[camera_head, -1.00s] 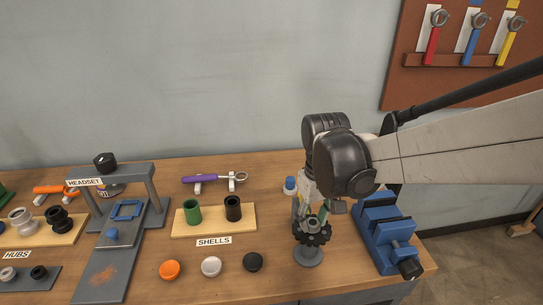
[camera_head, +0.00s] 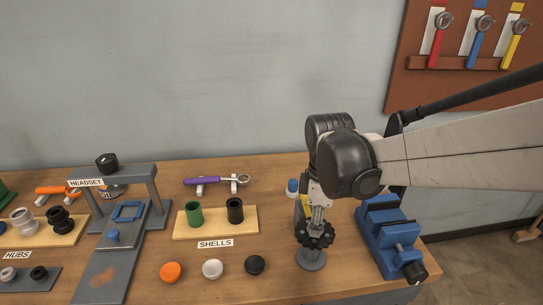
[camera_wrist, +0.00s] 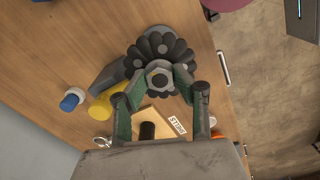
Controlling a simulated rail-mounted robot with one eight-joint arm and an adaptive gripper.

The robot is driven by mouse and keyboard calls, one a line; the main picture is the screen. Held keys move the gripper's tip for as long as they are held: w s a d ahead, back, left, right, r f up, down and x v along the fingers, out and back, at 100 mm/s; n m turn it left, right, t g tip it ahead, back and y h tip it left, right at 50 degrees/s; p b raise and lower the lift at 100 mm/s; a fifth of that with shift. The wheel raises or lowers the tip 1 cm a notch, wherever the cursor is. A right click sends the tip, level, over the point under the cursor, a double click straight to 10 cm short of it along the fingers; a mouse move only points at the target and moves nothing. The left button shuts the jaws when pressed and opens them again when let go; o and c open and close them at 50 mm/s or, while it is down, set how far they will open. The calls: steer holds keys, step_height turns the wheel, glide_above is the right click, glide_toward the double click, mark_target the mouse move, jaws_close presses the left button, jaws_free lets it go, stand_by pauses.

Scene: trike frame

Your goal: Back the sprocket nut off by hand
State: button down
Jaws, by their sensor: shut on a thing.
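The sprocket (camera_head: 316,236) is a dark, lobed wheel on a grey stand with a round foot (camera_head: 311,261), near the bench's front right. In the wrist view the sprocket (camera_wrist: 160,49) shows from above with the grey hex sprocket nut (camera_wrist: 159,79) at its middle. My gripper (camera_wrist: 158,82) points down over it, its two green-lined fingers on either side of the nut and shut on it. In the head view my gripper (camera_head: 317,220) is right above the sprocket. The nut is hidden there by the gripper.
A blue vise (camera_head: 385,232) stands close on the right. A blue-capped bottle (camera_head: 292,186) and a yellow cylinder (camera_wrist: 107,102) are close by. The shells board (camera_head: 218,226) lies to the left, with several loose caps (camera_head: 212,269) in front.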

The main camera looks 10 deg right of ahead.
steer(key=n, duration=0.4)
steer(key=shift+f+n, duration=0.1)
steer(key=shift+n, duration=2.1)
steer(key=c, duration=1.4)
jaws_free()
step_height(320, 180, up, 12)
steer(key=shift+r, duration=0.1)
